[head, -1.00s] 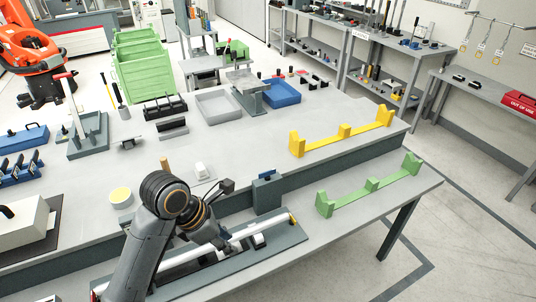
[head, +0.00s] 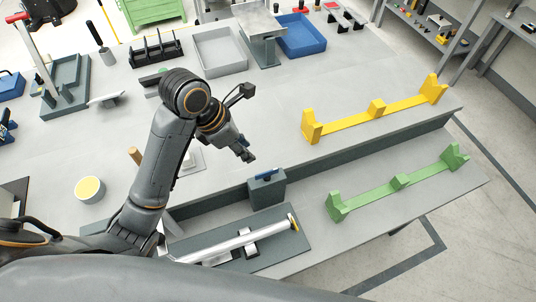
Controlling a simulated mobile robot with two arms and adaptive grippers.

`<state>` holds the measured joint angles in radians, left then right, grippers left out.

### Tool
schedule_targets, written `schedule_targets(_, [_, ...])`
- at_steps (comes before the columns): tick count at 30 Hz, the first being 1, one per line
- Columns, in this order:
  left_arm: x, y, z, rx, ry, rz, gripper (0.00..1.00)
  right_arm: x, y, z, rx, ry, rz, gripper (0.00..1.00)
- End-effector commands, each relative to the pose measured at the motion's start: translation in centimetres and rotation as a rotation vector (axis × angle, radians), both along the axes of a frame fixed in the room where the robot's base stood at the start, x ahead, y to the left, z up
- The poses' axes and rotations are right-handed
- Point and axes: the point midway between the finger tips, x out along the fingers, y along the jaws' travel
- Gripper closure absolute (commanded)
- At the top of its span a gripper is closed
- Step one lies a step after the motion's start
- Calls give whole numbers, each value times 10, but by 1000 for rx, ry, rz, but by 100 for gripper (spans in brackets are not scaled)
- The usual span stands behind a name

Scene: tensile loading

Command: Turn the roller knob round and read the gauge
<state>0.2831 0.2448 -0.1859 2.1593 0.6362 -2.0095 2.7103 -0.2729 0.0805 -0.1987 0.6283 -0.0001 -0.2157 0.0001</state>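A long white roller (head: 225,247) lies across a dark base plate (head: 285,252) on the lower front shelf. Its right end carries a small yellow and black piece (head: 292,221), perhaps the knob; its left end is partly hidden by my arm. I cannot make out a gauge with a readable face. My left gripper (head: 248,156) is over the bench, above and behind the roller and apart from it. Its fingertips point down to the right and look close together, but I cannot tell whether they are shut. No object shows in them. My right gripper is not in view.
A dark block with a blue top (head: 267,188) stands just behind the roller plate. A yellow rack (head: 350,118) and a green rack (head: 375,192) are at right. A pale yellow round pot (head: 90,189) is at left. The bench between gripper and yellow rack is clear.

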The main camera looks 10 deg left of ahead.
Motion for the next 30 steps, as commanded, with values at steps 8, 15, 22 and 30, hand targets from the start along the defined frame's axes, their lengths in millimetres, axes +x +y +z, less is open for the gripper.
schedule_targets(8, [3, -11, -24, -7, 11, 1, 72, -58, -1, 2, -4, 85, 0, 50])
schedule_targets(15, [11, -20, -61, 3, 12, -1, 72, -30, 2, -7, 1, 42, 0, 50])
schedule_targets(22, [21, -34, -101, 3, 9, -1, 72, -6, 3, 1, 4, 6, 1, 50])
schedule_targets(30, [27, -42, -124, 2, 6, 0, 72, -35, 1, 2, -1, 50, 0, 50])
